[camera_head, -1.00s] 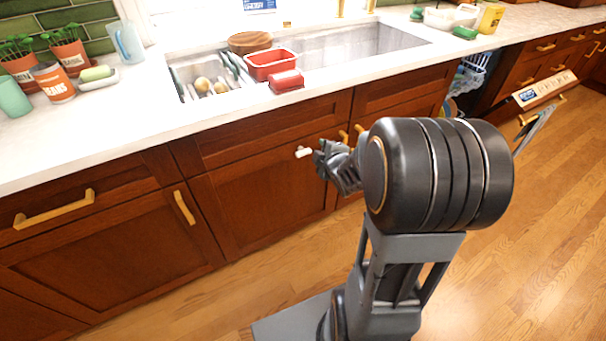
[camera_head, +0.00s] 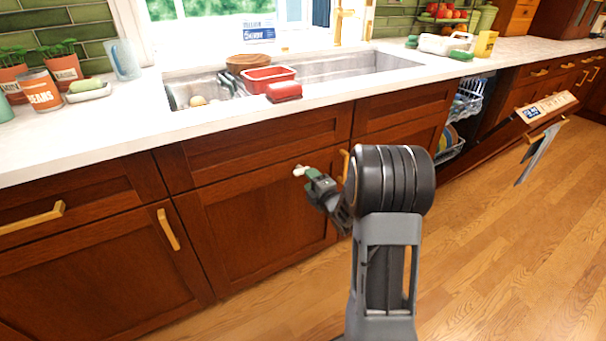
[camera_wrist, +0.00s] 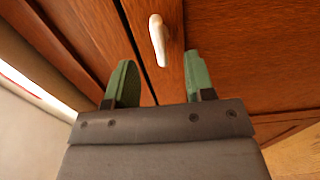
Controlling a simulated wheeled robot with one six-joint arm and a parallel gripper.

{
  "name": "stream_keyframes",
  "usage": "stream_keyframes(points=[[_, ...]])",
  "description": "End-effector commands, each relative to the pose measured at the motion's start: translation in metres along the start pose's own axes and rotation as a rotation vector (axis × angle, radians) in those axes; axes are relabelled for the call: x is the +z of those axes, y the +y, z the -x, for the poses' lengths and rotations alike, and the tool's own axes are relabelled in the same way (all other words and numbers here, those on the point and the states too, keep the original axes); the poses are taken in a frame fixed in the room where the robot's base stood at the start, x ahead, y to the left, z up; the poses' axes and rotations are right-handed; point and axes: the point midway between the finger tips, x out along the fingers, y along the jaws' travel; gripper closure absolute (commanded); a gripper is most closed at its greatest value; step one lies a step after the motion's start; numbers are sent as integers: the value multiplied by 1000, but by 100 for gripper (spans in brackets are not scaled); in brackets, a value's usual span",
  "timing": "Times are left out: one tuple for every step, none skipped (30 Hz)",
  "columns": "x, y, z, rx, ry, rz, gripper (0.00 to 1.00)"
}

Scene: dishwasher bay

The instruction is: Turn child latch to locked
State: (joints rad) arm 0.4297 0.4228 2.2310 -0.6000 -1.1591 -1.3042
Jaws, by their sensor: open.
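The child latch is a small white knob-like lever. In the wrist view the latch (camera_wrist: 158,40) sits on the wooden cabinet front near a door seam, long and slightly slanted, ahead of my fingertips and between their lines. In the head view the latch (camera_head: 300,171) shows at the top of the cabinet door under the sink, just beyond my gripper (camera_head: 311,176). My gripper also shows in the wrist view (camera_wrist: 162,78), its two green finger pads apart with nothing between them. I cannot tell whether a finger touches the latch.
The cabinet door (camera_head: 255,230) is closed, with a brass handle (camera_head: 168,229) on the door to its left. The countertop edge (camera_head: 200,133) runs above. An open dishwasher door (camera_head: 500,135) stands at right. Wooden floor (camera_head: 290,315) is clear in front.

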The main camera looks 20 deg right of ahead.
Motion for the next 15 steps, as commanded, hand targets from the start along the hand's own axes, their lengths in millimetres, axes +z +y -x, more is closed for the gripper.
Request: stream_keyframes(points=[[-1, -2, -10, 0, 3, 1, 51], [0, -2, -14, 1, 2, 1, 51], [0, -2, -21, 0, 1, 0, 51], [-1, -1, -25, 0, 2, 0, 51], [-1, -1, -29, 1, 2, 0, 51], [0, -1, -34, 0, 1, 0, 51], [0, -2, -37, -1, 1, -1, 51], [0, -1, -40, -1, 1, -1, 51], [0, -1, -44, 0, 1, -1, 51], [0, -1, -46, 0, 1, -1, 51], [0, -1, -49, 0, 0, -1, 51], [0, -1, -51, -1, 0, -1, 51], [0, -1, -52, -1, -1, -1, 51], [0, -1, -53, -1, -1, -1, 51], [0, -1, -54, -1, -1, -1, 51]])
